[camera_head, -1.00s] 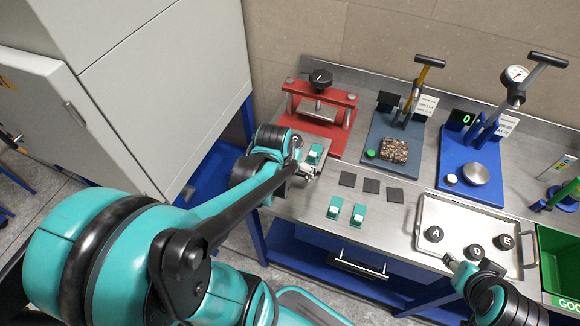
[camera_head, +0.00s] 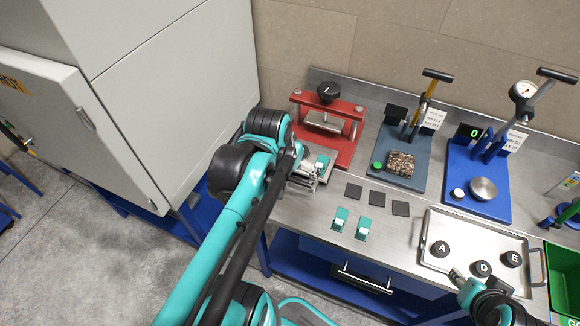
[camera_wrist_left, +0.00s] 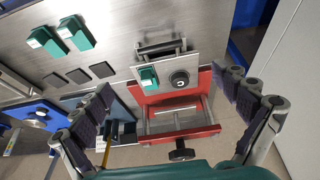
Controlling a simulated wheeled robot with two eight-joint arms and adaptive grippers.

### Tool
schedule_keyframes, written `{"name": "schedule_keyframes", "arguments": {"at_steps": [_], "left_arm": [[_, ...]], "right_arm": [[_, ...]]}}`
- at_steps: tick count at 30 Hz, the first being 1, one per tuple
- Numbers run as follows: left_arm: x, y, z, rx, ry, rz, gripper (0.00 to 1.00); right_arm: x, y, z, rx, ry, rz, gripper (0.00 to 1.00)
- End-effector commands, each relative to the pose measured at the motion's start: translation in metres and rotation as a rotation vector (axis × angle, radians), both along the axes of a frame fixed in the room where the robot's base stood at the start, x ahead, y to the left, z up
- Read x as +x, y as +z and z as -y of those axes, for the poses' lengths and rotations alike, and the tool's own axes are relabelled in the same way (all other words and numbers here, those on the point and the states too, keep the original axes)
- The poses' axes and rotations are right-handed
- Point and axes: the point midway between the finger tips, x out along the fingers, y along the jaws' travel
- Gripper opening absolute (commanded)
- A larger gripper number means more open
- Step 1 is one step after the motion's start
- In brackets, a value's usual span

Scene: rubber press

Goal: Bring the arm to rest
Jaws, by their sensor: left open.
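My left arm reaches in from the lower left in the head view. The red press (camera_wrist_left: 205,105) and a metal plate with a teal block (camera_wrist_left: 148,77) and a black round piece (camera_wrist_left: 180,78) lie below. My right gripper (camera_head: 458,278) is at the tray's front edge; its jaws are too small to read.
The metal tray (camera_head: 432,215) holds black pieces marked A, D and E. Two teal blocks (camera_head: 351,222) and three dark squares (camera_head: 377,200) lie on the bench. Blue and grey-blue test stands stand behind. A grey cabinet (camera_head: 180,80) stands close on the left.

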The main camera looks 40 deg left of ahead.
Motion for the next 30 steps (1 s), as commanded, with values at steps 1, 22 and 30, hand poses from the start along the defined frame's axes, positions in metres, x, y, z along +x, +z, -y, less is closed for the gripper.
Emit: {"name": "schedule_keyframes", "arguments": {"at_steps": [1,22,30], "left_arm": [[0.000,0.001,0.000,0.000,0.000,0.000,0.98],[0.001,-0.012,0.043,0.021,-0.089,0.074,0.98],[-0.003,-0.030,0.108,0.028,-0.229,0.216,0.98]], "right_arm": [[0.000,0.000,0.000,0.000,0.000,0.000,0.40],[0.000,-0.004,0.000,0.000,0.000,0.000,0.40],[0.000,-0.008,0.000,0.000,0.000,0.000,0.40]]}}
